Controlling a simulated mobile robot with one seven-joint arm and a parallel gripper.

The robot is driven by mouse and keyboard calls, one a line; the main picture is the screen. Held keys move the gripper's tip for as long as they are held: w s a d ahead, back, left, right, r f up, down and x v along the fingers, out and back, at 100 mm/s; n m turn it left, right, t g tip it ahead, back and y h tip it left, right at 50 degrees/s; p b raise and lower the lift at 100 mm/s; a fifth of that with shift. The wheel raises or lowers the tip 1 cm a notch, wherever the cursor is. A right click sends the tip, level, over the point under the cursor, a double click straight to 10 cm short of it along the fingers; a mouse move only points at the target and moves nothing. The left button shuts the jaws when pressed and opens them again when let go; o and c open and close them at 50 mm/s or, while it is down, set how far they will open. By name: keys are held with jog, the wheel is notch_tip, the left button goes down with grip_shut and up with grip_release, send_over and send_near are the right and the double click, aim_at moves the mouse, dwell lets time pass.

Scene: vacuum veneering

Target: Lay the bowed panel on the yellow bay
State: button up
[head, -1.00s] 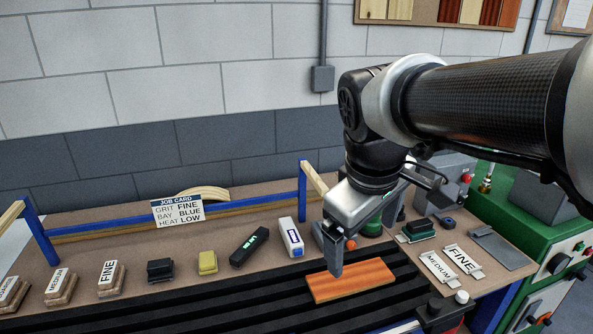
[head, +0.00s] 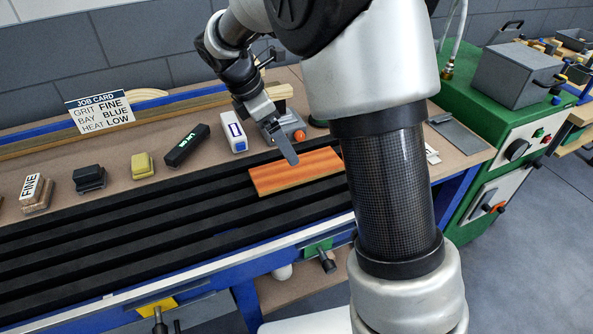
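An orange-brown wood panel (head: 297,172) lies on the right end of the black ribbed bed (head: 150,235). Any bow in it is too slight to tell from here. A pale curved wooden piece (head: 148,95) shows at the back, partly hidden behind the job card. A yellow tab (head: 157,308) is on the bench's front edge at lower left, with a black clamp handle below it. My gripper (head: 288,155) points down at the panel's far edge. I see one finger clearly; its opening and any contact with the panel cannot be told.
A row of blocks, a black device (head: 187,145) and a white device (head: 233,135) stand behind the bed. A green tab (head: 318,248) marks the front edge. A green machine (head: 500,125) stands right. The bed's left is clear.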

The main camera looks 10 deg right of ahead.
aim_at(297, 167)
jog(key=b+x, duration=0.2)
jog(key=x, duration=0.7)
jog(key=shift+f, duration=0.4)
jog(key=shift+r, duration=0.1)
jog(key=c, duration=1.2)
